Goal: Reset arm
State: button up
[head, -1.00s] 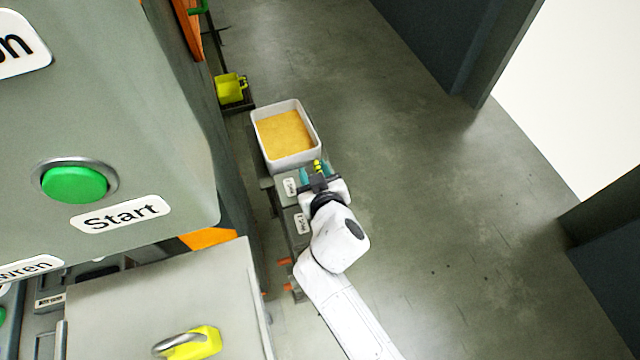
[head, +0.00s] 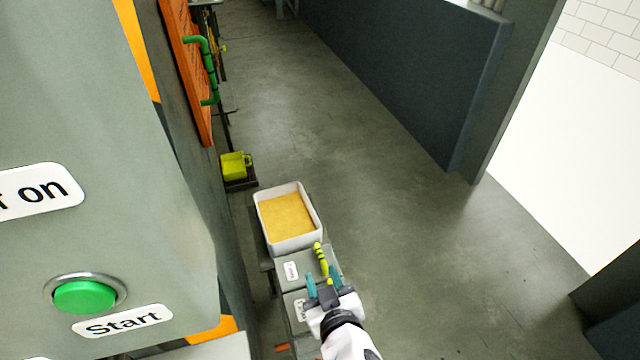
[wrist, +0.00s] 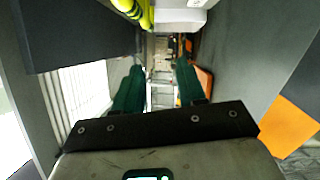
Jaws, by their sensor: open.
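My gripper (head: 324,282) is in the lower middle of the head view, with its two teal fingers apart and nothing between them. It is close to a grey ledge with white labels and a yellow-green ribbed handle (head: 320,258). I cannot tell whether it touches the handle. In the wrist view the two dark green fingers (wrist: 156,88) are spread, with open room between them. The yellow-green handle also shows at the top of the wrist view (wrist: 135,12).
A white tray (head: 311,212) of yellow material stands just beyond the gripper. A grey machine panel with a green Start button (head: 86,297) fills the left. A yellow-green box (head: 235,165) sits farther back. Open grey floor (head: 430,250) lies to the right, with dark walls (head: 400,70) beyond.

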jog(key=d, duration=0.2)
jog(key=d+m+g+h, duration=0.1)
jog(key=d, duration=0.1)
jog(key=s+d+f+h+p, duration=0.1)
jog(key=d, duration=0.2)
jog(key=shift+s+d+m, duration=0.1)
jog(key=shift+m, duration=0.2)
jog(key=s+d+f+m+g+h+p, duration=0.2)
jog(key=s+d+g, duration=0.3)
jog(key=d, duration=0.5)
jog(key=s+d+g+p, duration=0.1)
jog(key=s+d+g, duration=0.2)
jog(key=s, duration=0.7)
jog(key=s+d+r+m+g+y+p, duration=0.1)
jog(key=s+d+g, duration=0.2)
jog(key=s, duration=0.7)
jog(key=shift+d+r, duration=0.15)
jog(key=shift+d, duration=1.05)
